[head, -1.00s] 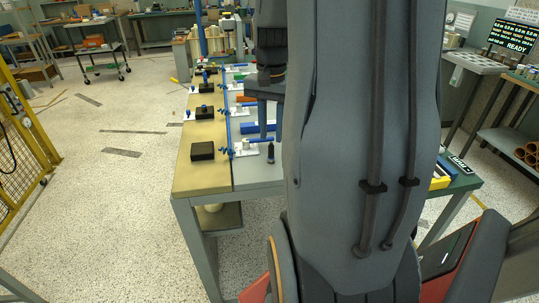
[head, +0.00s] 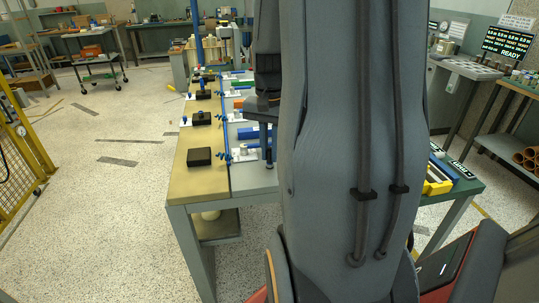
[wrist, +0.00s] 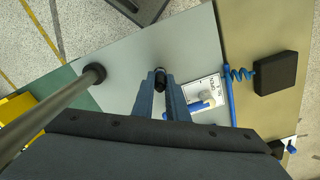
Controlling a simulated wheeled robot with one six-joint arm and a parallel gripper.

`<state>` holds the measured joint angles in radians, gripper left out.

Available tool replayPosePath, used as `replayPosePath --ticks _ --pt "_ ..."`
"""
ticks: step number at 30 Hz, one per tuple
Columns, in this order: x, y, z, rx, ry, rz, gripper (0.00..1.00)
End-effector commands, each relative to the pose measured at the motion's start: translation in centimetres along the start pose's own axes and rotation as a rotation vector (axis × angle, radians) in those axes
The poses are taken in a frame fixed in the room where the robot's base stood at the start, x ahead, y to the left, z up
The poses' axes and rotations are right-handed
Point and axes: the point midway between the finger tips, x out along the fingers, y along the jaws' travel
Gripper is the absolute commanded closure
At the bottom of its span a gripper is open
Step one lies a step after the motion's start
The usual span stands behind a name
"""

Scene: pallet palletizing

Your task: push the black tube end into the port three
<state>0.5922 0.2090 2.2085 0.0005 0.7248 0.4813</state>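In the wrist view the black tube end (wrist: 160,78) stands between the fingertips of my gripper (wrist: 160,84). Whether the fingers press on it is not clear. In the head view my gripper (head: 268,152) points down at the near part of the bench, partly hidden by my arm. A white port plate (wrist: 207,98) with a blue and grey fitting lies beside the fingers in the wrist view. It also shows in the head view (head: 242,155). Its label is too small to read, so I cannot tell which port is three.
A black block (wrist: 275,72) joins a blue coiled hose (wrist: 240,73) beside the plate. More blocks and plates run along the bench (head: 192,178). A grey rod with a black ring (wrist: 93,74) stands left in the wrist view. A blue block (head: 254,132) lies behind the plate.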

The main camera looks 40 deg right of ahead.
Motion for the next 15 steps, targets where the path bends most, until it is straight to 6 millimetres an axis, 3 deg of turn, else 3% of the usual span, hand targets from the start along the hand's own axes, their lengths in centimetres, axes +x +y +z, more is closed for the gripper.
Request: replayPosePath --ticks 15 --pt "-1.6 0.0 0.0 -0.001 0.000 0.000 1.00"
